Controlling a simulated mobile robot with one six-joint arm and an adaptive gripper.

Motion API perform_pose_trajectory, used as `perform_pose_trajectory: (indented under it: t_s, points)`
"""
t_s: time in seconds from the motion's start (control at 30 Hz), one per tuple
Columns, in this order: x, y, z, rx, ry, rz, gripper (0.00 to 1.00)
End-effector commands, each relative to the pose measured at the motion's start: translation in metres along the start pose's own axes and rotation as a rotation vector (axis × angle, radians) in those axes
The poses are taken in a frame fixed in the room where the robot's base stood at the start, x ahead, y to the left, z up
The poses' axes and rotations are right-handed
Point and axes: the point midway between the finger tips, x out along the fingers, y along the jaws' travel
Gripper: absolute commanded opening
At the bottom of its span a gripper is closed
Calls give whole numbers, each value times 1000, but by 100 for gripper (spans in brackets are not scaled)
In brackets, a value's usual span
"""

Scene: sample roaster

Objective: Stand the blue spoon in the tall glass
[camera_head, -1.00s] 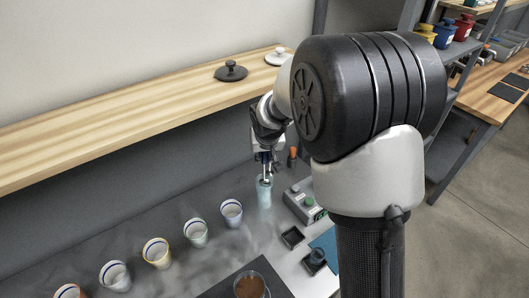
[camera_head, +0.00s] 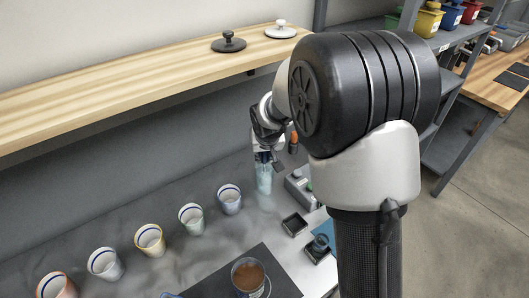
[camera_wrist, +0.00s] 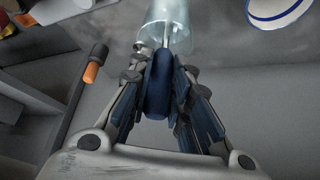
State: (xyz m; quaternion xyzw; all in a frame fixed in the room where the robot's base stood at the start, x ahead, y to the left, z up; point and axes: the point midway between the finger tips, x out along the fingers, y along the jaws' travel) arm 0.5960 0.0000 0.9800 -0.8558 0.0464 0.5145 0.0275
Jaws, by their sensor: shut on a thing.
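The tall glass (camera_head: 264,182) is clear and pale blue, and stands upright at the back of the grey worktop. It also shows at the top of the wrist view (camera_wrist: 168,20). The blue spoon (camera_wrist: 158,85) has its blue handle between my fingers, and its thin metal shaft runs to the glass mouth and seems to go inside. My gripper (camera_wrist: 160,92) is shut on the handle. In the head view my gripper (camera_head: 265,158) is just above the glass. The spoon's lower end is unclear, and the head view hardly shows the spoon.
A row of several rimmed cups (camera_head: 191,219) stands left of the glass. A grey box (camera_head: 299,187) is close on its right. An orange-handled tool (camera_head: 293,143) is just behind. A wooden shelf (camera_head: 130,88) overhangs the back. A brown-filled cup (camera_head: 248,277) stands in front.

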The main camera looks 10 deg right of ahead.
Motion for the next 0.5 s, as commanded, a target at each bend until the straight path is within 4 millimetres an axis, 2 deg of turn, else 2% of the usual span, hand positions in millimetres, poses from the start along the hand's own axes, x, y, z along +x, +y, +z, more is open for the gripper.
perform_pose_trajectory:
  t_s: [0.2,0.23,0.5]
  points:
    - [0,0,0,0,1,0,0]
    - [0,0,0,0,0,0,20]
    - [0,0,0,0,0,0,38]
